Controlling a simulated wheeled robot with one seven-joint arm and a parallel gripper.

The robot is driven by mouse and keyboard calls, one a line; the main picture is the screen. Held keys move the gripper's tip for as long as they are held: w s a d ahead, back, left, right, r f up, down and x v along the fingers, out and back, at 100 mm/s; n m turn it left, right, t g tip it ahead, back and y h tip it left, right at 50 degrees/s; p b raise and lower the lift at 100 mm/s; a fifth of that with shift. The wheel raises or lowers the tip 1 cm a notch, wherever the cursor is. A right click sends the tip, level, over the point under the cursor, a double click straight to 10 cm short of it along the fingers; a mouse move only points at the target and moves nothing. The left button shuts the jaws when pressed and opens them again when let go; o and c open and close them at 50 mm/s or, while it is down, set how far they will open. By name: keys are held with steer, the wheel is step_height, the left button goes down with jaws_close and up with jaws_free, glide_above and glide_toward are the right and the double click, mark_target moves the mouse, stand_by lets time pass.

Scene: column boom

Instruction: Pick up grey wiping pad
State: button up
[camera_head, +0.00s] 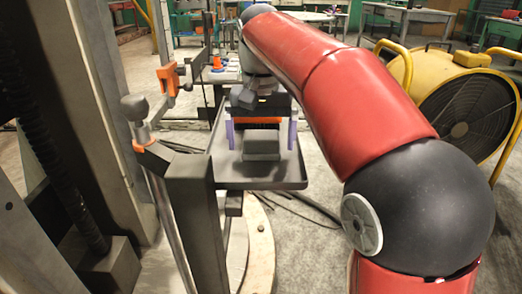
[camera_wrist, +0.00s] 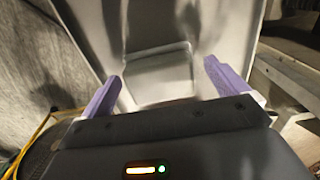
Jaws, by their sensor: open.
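The grey wiping pad (camera_head: 262,146) looks like a block with a raised top. It lies on a dark grey tray (camera_head: 292,172) on a stand. My gripper (camera_head: 261,138) is over the tray, with its two purple fingers open. In the head view the fingers stand to the left and right of the pad. In the wrist view the pad (camera_wrist: 158,78) shows ahead between the fingertips (camera_wrist: 163,70), with gaps on both sides. I cannot tell how far the fingertips are above the tray (camera_wrist: 225,30).
An orange item (camera_head: 252,122) shows partly behind my gripper. A post with orange clamps (camera_head: 170,78) stands left of the tray. A yellow fan (camera_head: 460,105) stands on the right beyond my red arm. A table with small items (camera_head: 222,74) is behind.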

mark_target(261, 134)
steer(key=shift+f, duration=0.3)
steer(key=shift+c, duration=0.5)
steer(key=c, duration=1)
steer(key=shift+c, duration=0.2)
step_height(261, 134, up, 20)
steer(key=p, duration=1)
